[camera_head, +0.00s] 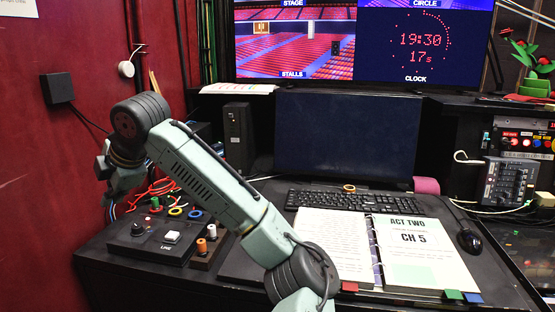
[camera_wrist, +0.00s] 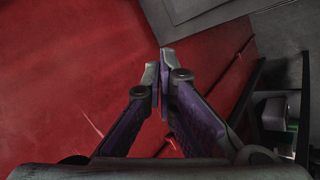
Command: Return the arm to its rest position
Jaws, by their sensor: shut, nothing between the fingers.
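My gripper shows in the wrist view (camera_wrist: 161,78). Its two fingertips are together with nothing between them, and they point toward a red wall (camera_wrist: 60,70). In the head view my arm rises from the bottom middle to the upper left and bends down there, beside the red wall. My wrist end hangs left of the desk's control box, and its fingertips are not clear in that view. The black control box (camera_head: 122,249) sits on the desk's left side, with a lit white button (camera_head: 172,237) and a knob. My gripper is apart from that button.
An open binder (camera_head: 419,268) lies on the desk before a keyboard (camera_head: 352,200) and a dark monitor (camera_head: 345,135). A small block with orange and white pegs (camera_head: 202,247) stands beside my arm. A mouse (camera_head: 469,241) is at the right. Coloured cables lie near my wrist.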

